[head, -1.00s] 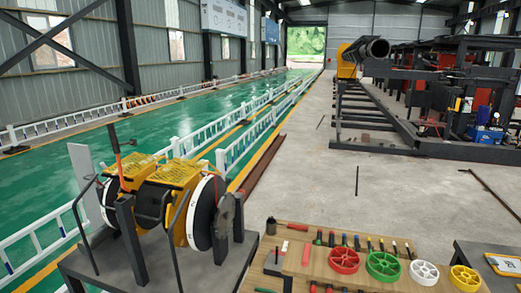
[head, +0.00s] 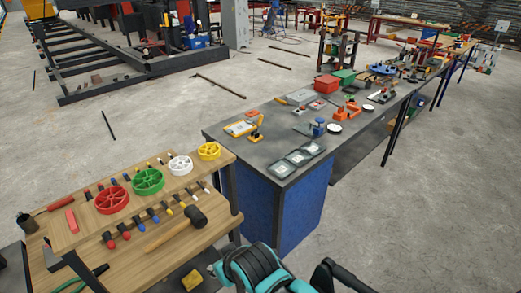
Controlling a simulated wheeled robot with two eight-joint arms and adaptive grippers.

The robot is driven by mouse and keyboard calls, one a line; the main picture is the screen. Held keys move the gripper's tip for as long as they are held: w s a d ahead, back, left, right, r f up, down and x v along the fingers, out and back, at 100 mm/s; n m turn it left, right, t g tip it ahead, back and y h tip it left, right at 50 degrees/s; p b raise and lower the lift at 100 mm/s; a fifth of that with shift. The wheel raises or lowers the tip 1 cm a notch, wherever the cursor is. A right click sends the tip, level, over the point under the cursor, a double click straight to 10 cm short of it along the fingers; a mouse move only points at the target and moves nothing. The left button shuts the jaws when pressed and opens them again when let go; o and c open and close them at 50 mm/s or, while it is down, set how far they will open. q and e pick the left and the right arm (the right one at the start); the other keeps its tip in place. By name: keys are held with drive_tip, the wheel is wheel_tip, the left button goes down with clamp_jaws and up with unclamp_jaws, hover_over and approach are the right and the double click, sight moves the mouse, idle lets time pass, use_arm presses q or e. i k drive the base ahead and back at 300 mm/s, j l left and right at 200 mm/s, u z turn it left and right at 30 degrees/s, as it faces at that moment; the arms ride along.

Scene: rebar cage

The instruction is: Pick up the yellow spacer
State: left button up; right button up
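The yellow spacer (head: 209,151), a small spoked wheel, lies at the right end of a row on the raised back shelf of the wooden tool bench (head: 160,178). The white spacer (head: 180,165) is just left of it, then the green spacer (head: 148,181) and the red spacer (head: 112,200). The yellow one is fully visible with nothing over it. Teal and black parts of my own body show at the bottom edge, well below the spacers. I can make out neither gripper's fingertips in this view.
A dark table (head: 225,131) with a blue side stands right of the bench, carrying a yellow device (head: 241,127) and other items. Bare concrete floor lies behind.

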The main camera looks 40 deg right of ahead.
sight(208, 151)
drive_tip(key=z, duration=0.9)
